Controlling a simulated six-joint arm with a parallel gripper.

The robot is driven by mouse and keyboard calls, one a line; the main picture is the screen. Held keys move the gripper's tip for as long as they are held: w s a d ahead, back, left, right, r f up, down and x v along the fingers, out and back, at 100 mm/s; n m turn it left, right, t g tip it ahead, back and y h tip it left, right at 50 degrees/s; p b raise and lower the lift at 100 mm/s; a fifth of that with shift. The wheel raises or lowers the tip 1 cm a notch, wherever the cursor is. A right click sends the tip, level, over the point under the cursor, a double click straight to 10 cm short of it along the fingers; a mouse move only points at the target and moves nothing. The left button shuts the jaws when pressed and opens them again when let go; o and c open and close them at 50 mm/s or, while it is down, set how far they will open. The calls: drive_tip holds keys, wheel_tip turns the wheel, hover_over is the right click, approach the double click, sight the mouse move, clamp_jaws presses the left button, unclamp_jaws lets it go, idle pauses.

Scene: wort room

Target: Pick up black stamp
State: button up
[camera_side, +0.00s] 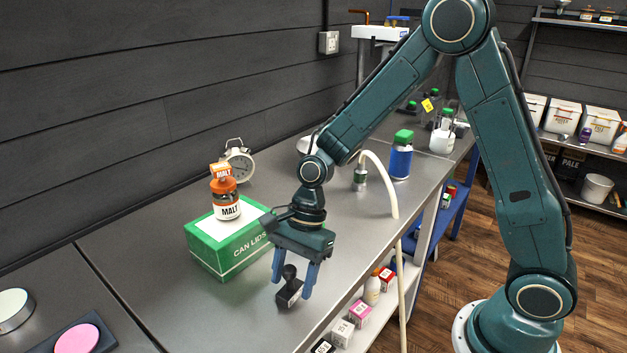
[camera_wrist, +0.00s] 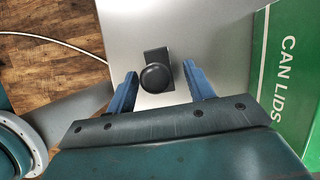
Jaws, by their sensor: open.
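The black stamp (camera_side: 289,289) stands on the steel bench, with a round knob on top and a small pale label on its block. In the wrist view the stamp's round knob (camera_wrist: 155,77) lies between the fingers, with a gap on both sides. My gripper (camera_side: 294,284) points down over the stamp, with one blue finger on each side of it. My gripper is open in the wrist view too (camera_wrist: 158,88). The lower part of the stamp is partly hidden under the knob in the wrist view.
A green CAN LIDS box (camera_side: 222,255) stands close to the left of my gripper, with an orange-capped MALT jar (camera_side: 226,207) on it. The bench's front edge is close to the stamp.

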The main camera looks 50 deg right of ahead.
drive_tip(key=shift+a+f, duration=0.2)
drive_tip(key=shift+f, duration=0.3)
drive_tip(key=shift+c, duration=0.2)
drive_tip(key=c, duration=1)
